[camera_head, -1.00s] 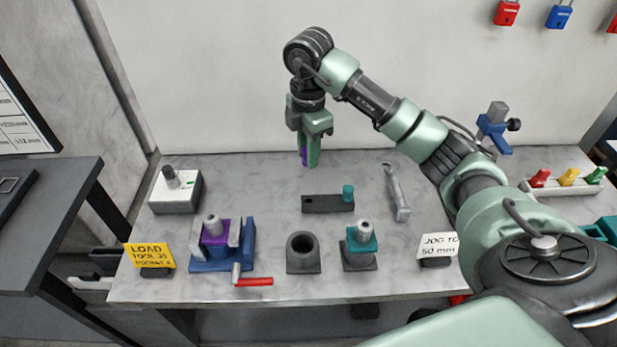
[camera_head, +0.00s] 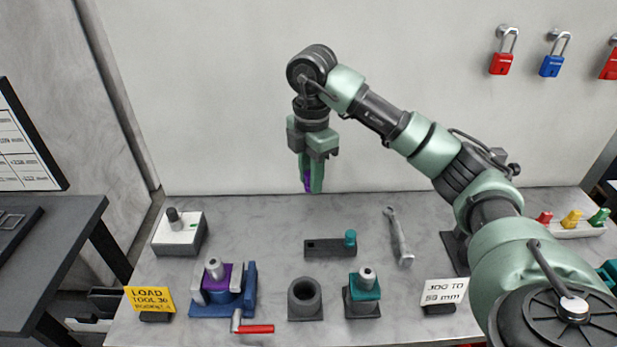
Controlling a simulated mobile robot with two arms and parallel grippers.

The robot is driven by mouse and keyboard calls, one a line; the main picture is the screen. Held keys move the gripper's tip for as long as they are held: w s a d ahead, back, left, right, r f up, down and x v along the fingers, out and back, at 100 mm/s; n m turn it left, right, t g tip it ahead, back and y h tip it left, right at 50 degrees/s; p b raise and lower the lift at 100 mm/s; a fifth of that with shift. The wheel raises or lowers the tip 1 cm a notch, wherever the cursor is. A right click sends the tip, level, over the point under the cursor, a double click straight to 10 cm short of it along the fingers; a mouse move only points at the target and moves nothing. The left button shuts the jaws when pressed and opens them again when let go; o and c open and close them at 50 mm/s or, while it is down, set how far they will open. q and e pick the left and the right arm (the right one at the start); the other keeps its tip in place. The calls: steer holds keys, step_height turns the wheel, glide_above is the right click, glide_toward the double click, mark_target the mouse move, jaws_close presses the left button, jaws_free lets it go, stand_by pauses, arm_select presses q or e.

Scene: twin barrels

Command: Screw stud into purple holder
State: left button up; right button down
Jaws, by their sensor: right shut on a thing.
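The purple holder (camera_head: 237,277), with a grey cylindrical top, sits upright in a blue vise (camera_head: 222,309) at the front left of the bench. My right gripper (camera_head: 311,183) is shut on a small purple piece (camera_head: 307,184), apparently the stud. It hangs pointing down in front of the wall, above the bench's back part and clear of it. The fingers hide most of the piece. A dark plate (camera_head: 322,248) lies below on the bench with a teal stud (camera_head: 350,239) at its right end. My left gripper is not in view.
A teal holder (camera_head: 364,289) stands right of an empty dark socket (camera_head: 305,297). A wrench (camera_head: 398,236) lies at the right. A white-topped box (camera_head: 180,235) stands back left. A red-handled crank (camera_head: 254,328) sticks out before the vise. Two signs (camera_head: 150,299) (camera_head: 443,292) flank the front.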

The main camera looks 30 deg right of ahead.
steer(key=shift+s+a+n, duration=0.1)
steer(key=shift+a+n, duration=0.2)
steer(key=shift+n, duration=0.7)
steer(key=s+a+f+m, duration=0.3)
steer(key=s+a+m, duration=0.3)
steer(key=m, duration=0.4)
steer(key=s+a+f+m, duration=0.3)
steer(key=s+a+m, duration=0.3)
steer(key=s+m, duration=0.2)
steer(key=shift+s+a+f+m, duration=0.25)
steer(key=shift+m, duration=0.85)
